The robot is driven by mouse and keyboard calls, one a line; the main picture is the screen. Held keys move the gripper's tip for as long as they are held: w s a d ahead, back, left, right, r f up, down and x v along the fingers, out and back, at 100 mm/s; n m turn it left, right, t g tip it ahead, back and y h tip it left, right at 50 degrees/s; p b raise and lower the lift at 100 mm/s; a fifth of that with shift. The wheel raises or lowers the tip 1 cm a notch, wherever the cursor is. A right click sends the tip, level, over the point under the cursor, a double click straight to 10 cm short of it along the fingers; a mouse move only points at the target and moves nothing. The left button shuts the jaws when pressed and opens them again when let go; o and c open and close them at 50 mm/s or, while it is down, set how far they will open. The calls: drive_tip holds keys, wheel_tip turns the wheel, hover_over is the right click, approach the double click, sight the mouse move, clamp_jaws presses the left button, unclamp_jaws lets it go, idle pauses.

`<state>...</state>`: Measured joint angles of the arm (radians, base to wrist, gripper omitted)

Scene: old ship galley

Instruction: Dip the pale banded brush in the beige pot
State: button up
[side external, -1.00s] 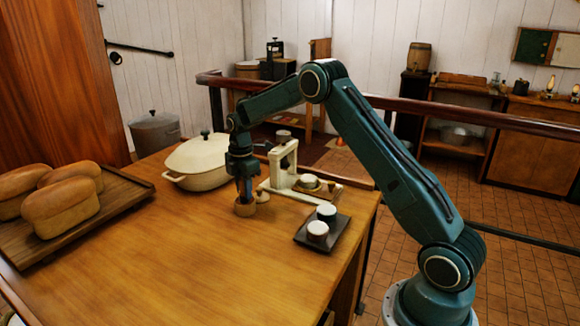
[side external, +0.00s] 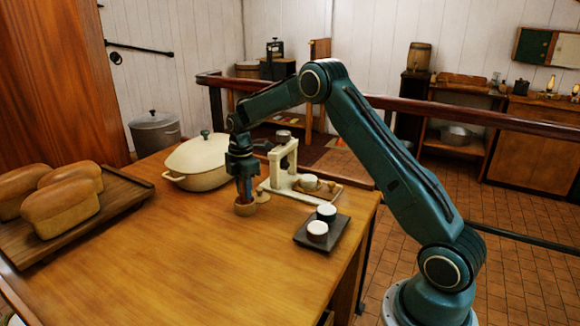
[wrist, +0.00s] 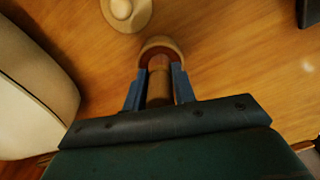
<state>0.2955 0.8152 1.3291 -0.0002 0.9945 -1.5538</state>
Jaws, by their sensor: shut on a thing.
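My gripper (side external: 245,182) is shut on a brown, upright brush, whose handle (wrist: 158,86) shows between the two blue fingers in the wrist view. No pale bands can be made out on it. A small beige pot (side external: 244,209) stands on the table directly below my gripper; its rim (wrist: 160,42) shows in the wrist view. The brush's lower end reaches to the pot's mouth and appears to be inside it. The bristles are hidden, and I cannot tell how deep they are. A round knobbed lid (side external: 262,197) lies on the table beside the pot.
A large cream lidded casserole (side external: 200,165) stands close at the left. A cream stand (side external: 283,170) with small jars is behind on the right. A dark tray (side external: 335,230) holds two cups. Loaves lie on a board (side external: 125,195) far left. The front of the table is clear.

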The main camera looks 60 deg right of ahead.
sight(242, 196)
idle(0.3)
drive_tip(key=shift+r, duration=3.5)
drive_tip(key=shift+a, duration=0.1)
drive_tip(key=shift+s+a+f+m, duration=0.1)
drive_tip(key=shift+a+f+m, duration=0.05)
drive_tip(key=shift+a+m, duration=0.15)
drive_tip(key=shift+s+a+f+m, duration=0.1)
drive_tip(key=shift+a+m, duration=0.1)
drive_tip(key=shift+a, duration=0.15)
drive_tip(key=s+a+f+m, duration=0.1)
drive_tip(key=s+a+m, duration=0.1)
drive_tip(key=a+m, duration=0.2)
drive_tip(key=s+a+f+m, duration=0.2)
drive_tip(key=s+a+m, duration=0.1)
drive_tip(key=a+m, duration=0.1)
drive_tip(key=s+a+f+m, duration=0.2)
drive_tip(key=s+a+m, duration=0.1)
drive_tip(key=a+m, duration=0.1)
drive_tip(key=shift+a, duration=0.9)
drive_tip(key=shift+s+a+f+m, duration=0.25)
drive_tip(key=shift+s+a+m, duration=0.35)
drive_tip(key=shift+m, duration=0.1)
